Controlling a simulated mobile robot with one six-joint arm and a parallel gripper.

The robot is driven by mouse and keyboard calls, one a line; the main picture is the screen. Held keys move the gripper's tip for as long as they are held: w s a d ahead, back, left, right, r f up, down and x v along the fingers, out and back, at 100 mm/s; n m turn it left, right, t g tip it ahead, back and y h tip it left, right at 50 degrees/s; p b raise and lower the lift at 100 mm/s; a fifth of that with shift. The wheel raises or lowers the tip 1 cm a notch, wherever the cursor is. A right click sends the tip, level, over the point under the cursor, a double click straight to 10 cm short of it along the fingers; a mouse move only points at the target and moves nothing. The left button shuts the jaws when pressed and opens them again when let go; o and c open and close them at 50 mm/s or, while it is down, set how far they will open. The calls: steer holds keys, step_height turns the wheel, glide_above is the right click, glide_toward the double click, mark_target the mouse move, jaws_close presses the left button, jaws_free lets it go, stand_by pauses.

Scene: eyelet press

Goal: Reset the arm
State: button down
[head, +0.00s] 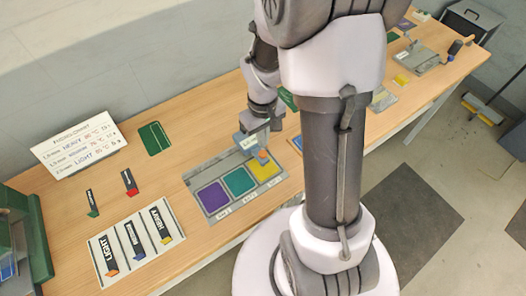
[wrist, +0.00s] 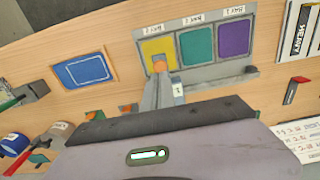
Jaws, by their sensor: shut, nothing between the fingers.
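My gripper (head: 262,155) hangs from my arm over the grey tray (head: 188,180), at the edge of its yellow square (head: 265,169). In the wrist view my gripper (wrist: 160,68) ends in an orange tip in front of the yellow square (wrist: 158,48). Its fingers look closed together with nothing held. I cannot tell whether the tip touches the tray. The tray's teal square (head: 238,182) and purple square (head: 213,198) are bare. My arm hides part of the bench in the head view.
A white board of labelled strips (head: 137,239) lies left of the tray, with a chart sign (head: 79,144) behind it. A green card (head: 155,138) lies flat. A blue card (wrist: 84,71) and spools (wrist: 15,146) show in the wrist view.

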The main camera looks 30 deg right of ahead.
steer(key=shift+r, duration=0.25)
steer(key=shift+w+a+r+b, duration=0.1)
steer(key=shift+a+r+b, duration=0.15)
steer(key=shift+b, duration=0.3)
steer(key=s+a+r+m+t+y+b, duration=0.2)
steer(key=s+a+r+m+t+b, duration=0.2)
steer(key=s+a+b, duration=0.7)
steer(key=a+r+t+b, duration=0.1)
steer(key=a+r+b, duration=0.1)
steer(key=a+b, duration=0.1)
steer(key=shift+s+r+m+t, duration=0.2)
steer(key=shift+s+m+t, duration=0.05)
steer(key=shift+m+t, duration=0.15)
